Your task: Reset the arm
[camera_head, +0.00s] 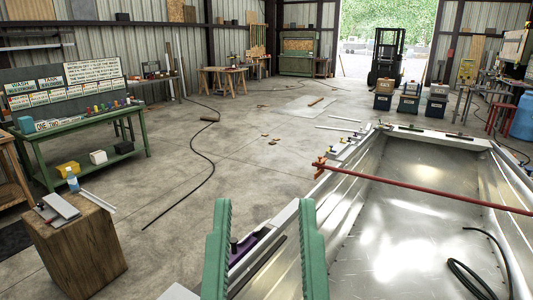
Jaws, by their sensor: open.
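My gripper (264,204) shows at the bottom centre as two green ribbed fingers, spread apart. It is open, with nothing held between the fingers. The gunwale of the bare metal hull passes behind the gap, with a purple item (240,246) on or beside it. The rest of my arm is out of view. The hull (400,215) fills the lower right, its inside shiny and mostly bare.
A red bar clamp (430,190) spans the hull. A black hose (460,270) lies inside it. A wooden block (75,255) with tools stands at lower left, near a green workbench (85,128). A black cable (205,160) crosses the open concrete floor. Stacked boxes (408,104) and a forklift stand behind.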

